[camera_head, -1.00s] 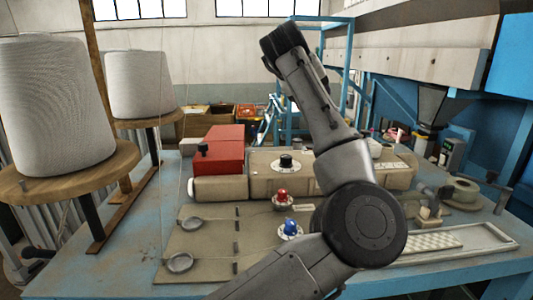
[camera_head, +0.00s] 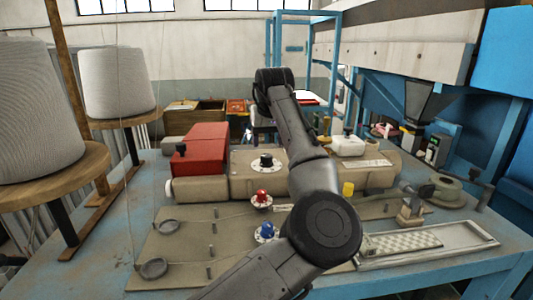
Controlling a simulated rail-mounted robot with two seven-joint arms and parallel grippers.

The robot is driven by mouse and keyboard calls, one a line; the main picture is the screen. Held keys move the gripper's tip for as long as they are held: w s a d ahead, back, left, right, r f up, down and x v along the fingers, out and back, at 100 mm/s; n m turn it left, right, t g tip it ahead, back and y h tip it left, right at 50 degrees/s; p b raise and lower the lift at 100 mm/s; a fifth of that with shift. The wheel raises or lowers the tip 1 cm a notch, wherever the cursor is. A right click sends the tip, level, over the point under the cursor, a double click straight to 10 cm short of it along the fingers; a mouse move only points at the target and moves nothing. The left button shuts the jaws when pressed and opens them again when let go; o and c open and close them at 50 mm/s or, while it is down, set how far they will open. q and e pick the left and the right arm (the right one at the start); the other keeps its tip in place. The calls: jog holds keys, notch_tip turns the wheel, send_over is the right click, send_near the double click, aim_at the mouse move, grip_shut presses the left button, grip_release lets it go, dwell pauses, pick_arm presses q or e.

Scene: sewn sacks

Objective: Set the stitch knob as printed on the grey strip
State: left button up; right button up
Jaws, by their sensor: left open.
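A black knob on a white dial (camera_head: 266,162) sits on top of the beige machine housing (camera_head: 240,186). A red knob (camera_head: 261,197) and a blue knob (camera_head: 267,231), each on a white dial, stand in front of it. Which is the stitch knob is not marked legibly. A pale strip (camera_head: 375,163) with small print lies on the housing to the right; its text is too small to read. My left arm rises from the bottom across the middle. My left gripper (camera_head: 273,88) is at its far end, open, above and beyond the knobs; its fingertips are not clear. My right gripper is not in view.
A red box-like cover (camera_head: 201,149) stands left of the black knob. Thread guide rings (camera_head: 151,268) and short pins are on the plate in front. Large thread cones (camera_head: 119,81) stand at left. A metal tray (camera_head: 470,240) lies at right.

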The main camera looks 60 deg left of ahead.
aim_at(267, 155)
pick_arm(q)
jog(key=shift+p+x, duration=0.4)
jog(key=shift+x, duration=2.85)
